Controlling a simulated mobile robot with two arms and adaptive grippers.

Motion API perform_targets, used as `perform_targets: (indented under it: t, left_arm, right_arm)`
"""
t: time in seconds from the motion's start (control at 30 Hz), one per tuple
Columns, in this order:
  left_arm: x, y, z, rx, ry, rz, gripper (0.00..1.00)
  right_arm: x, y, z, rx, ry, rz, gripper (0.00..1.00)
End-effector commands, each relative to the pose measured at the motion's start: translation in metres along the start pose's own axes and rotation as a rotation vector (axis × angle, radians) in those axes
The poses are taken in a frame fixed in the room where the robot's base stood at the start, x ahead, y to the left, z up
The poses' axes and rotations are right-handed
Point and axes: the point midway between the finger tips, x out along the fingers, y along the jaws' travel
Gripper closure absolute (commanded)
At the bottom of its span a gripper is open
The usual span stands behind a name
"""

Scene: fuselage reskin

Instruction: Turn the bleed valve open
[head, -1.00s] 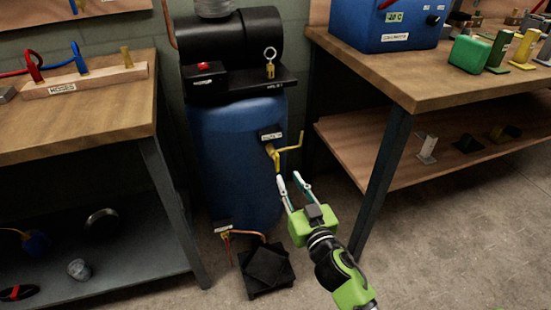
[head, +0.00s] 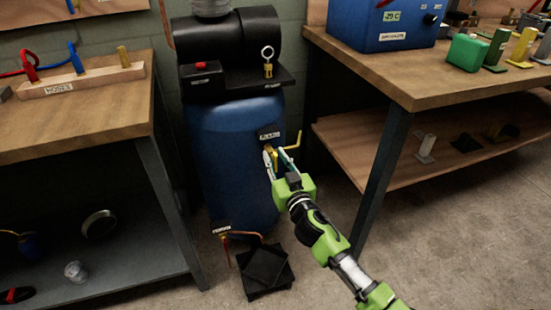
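A yellow valve (head: 272,152) with a bent yellow lever (head: 297,144) sits on the right side of the blue tank (head: 222,150), under a small dark label plate. A second small valve (head: 226,238) with a copper pipe is low on the tank; I cannot read either label. My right gripper (head: 274,158) is at the yellow valve, with one finger on each side of the valve body. A gap shows between its fingers, and whether they touch the valve is unclear. The fingers partly hide the valve. My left gripper is not in view.
A wooden bench with a hose rack (head: 82,80) stands left of the tank. A bench (head: 470,75) with a blue box (head: 380,22) stands right, its leg (head: 382,185) close to my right arm. A black block (head: 264,271) lies on the floor below the valve.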

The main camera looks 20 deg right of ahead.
Motion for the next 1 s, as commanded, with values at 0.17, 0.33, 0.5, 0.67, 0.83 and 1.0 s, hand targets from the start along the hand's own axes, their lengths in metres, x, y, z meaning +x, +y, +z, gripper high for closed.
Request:
perform_targets:
  t: [0.17,0.33,0.5,0.67,0.83,1.0]
  left_arm:
    - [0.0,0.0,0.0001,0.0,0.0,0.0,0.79]
    - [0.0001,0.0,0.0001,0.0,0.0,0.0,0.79]
    - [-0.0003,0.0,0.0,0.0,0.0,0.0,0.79]
    - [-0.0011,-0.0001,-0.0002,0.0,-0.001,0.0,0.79]
    - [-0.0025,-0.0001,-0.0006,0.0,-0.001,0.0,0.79]
    - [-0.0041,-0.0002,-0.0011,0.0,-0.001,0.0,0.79]
  right_arm:
    - [-0.0003,-0.0001,0.0002,0.0,0.0,0.0,1.0]
    - [-0.0004,-0.0001,0.0008,-0.002,-0.001,0.0,1.0]
    - [-0.0006,-0.0007,0.0012,-0.026,-0.002,0.0,1.0]
    - [-0.0008,-0.0022,0.0017,-0.093,-0.003,0.0,1.0]
    - [-0.0009,-0.0041,0.0024,-0.216,-0.004,-0.001,1.0]
    - [-0.0009,-0.0063,0.0036,-0.372,-0.005,0.0,1.0]
